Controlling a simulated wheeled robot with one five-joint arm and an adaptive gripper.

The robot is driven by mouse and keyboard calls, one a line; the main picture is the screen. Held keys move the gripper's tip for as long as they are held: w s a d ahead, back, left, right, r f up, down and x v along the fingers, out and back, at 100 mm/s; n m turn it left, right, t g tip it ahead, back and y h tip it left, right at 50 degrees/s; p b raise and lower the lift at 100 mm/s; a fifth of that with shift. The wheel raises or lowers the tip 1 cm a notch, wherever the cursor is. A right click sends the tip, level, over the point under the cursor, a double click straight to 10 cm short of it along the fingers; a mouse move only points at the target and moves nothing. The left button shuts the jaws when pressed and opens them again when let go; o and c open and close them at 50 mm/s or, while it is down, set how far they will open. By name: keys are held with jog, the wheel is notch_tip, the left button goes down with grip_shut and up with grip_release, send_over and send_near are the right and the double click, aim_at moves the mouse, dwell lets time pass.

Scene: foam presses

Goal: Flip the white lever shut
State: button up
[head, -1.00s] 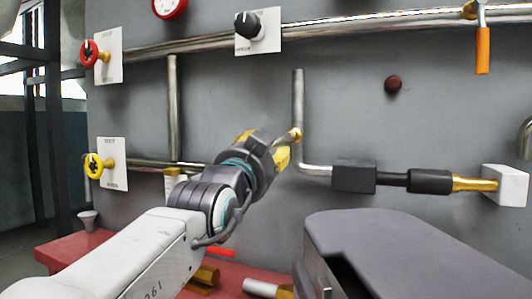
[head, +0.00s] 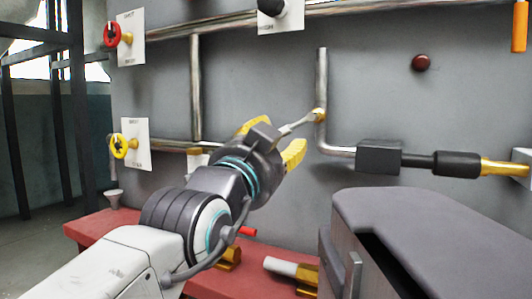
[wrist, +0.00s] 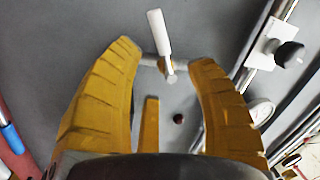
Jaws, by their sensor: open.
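The white lever (wrist: 159,35) shows in the wrist view, with its pale grip pointing up from a metal stem on a pipe. It lies just beyond and between the two yellow fingertips of my gripper (wrist: 167,52), and I see no contact. In the head view the lever's metal arm (head: 298,124) runs left from a brass joint on the upright pipe toward my gripper (head: 276,136). The white grip is hidden behind my gripper there. My gripper is open, with nothing held.
A grey cabinet (head: 425,220) stands at the lower right. A red bench (head: 95,233) carries another white-handled brass valve (head: 282,266). A dark red knob (head: 421,63) and a black pipe fitting (head: 380,157) are on the wall to the right. Yellow (head: 119,146) and red (head: 112,35) handwheels are left.

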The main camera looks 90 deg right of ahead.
jog(key=shift+v, duration=2.2)
